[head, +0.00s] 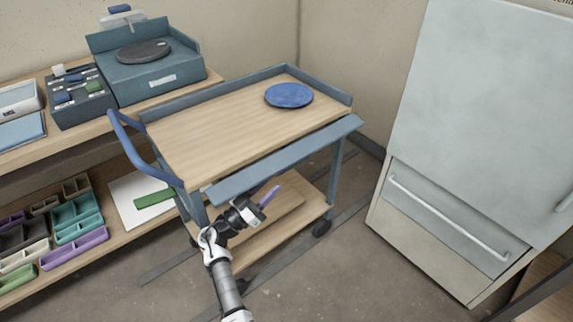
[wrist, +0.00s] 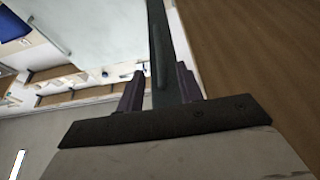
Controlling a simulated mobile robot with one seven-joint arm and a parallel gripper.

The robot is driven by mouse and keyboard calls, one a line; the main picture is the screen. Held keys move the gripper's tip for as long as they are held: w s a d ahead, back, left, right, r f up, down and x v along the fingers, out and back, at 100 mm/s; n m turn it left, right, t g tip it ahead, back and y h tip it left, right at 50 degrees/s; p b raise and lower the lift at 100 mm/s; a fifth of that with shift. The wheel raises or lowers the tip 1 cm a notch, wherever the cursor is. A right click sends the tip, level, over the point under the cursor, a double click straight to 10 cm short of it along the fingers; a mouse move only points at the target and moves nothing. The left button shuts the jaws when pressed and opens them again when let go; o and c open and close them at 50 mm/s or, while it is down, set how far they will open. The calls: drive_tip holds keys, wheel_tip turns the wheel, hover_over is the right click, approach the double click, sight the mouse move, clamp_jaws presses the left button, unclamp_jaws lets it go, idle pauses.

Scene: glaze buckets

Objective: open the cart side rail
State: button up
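The cart (head: 225,125) has a wooden top with blue-grey rails. Its near side rail (head: 290,158) is a long flat blue-grey strip that sits out from the top's near edge, its broad face showing; its exact tilt is hard to tell. My gripper (head: 268,194) is just below and in front of this rail, left of its middle, with one purple finger visible. In the wrist view my gripper's two dark fingers (wrist: 160,88) are apart, with a dark bar, apparently the side rail (wrist: 160,35), running between them. The bar is close to the right finger; a narrow gap shows at the left.
A blue plate (head: 289,95) lies on the cart top near the far right corner. A blue push handle (head: 140,150) rises at the cart's left end. A shelf bench (head: 120,115) with bins is at left, a pale cabinet (head: 475,130) at right. Front floor is clear.

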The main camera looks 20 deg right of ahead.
sight(282, 173)
drive_tip(key=p+x, duration=0.1)
drive_tip(key=x, duration=0.6)
drive_tip(key=shift+w+d+r+p, duration=0.15)
drive_tip(key=shift+d+p, duration=0.2)
drive_tip(key=shift+p, duration=0.05)
drive_tip(key=shift+c, duration=0.4)
clamp_jaws()
